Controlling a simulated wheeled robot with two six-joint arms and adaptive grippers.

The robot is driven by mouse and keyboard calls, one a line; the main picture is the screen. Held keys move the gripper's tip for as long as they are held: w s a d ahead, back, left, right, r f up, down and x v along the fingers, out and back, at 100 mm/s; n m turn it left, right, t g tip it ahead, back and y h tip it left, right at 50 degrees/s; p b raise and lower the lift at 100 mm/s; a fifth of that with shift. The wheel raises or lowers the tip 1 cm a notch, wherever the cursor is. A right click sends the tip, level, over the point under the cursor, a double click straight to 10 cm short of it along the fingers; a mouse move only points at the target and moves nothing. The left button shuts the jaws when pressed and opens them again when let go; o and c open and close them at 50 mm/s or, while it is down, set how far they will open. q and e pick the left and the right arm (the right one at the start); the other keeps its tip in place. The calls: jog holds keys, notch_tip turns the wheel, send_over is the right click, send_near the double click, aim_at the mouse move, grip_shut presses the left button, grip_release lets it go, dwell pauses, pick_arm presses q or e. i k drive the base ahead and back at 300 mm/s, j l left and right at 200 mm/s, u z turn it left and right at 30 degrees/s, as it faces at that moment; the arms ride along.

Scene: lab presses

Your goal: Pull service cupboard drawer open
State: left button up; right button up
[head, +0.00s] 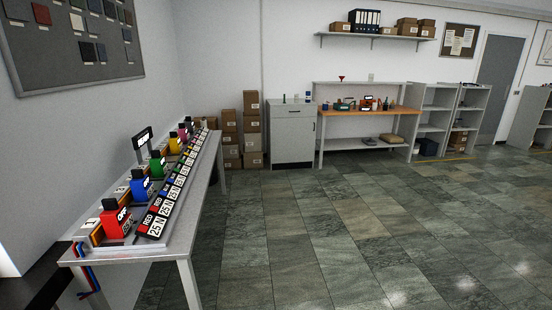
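The grey service cupboard (292,140) stands against the far wall, left of a workbench. Its drawer (291,114) is the upper front panel, with a small dark handle; it looks shut, with a door below it. A few small items stand on the cupboard's top. The cupboard is across the room from me, well out of arm's reach. Neither of my grippers shows in the head view.
A long table (189,262) with coloured press units (117,222) runs along the left. Stacked boxes (251,128) stand left of the cupboard. A workbench (375,110) and shelves (433,114) stand to its right. The tiled floor (300,225) is clear.

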aim_at(312, 112)
jog(key=i, duration=4.25)
jog(key=i+l, duration=0.1)
jog(key=i, duration=4.1)
jog(key=j+u, duration=0.05)
jog(key=j, duration=0.05)
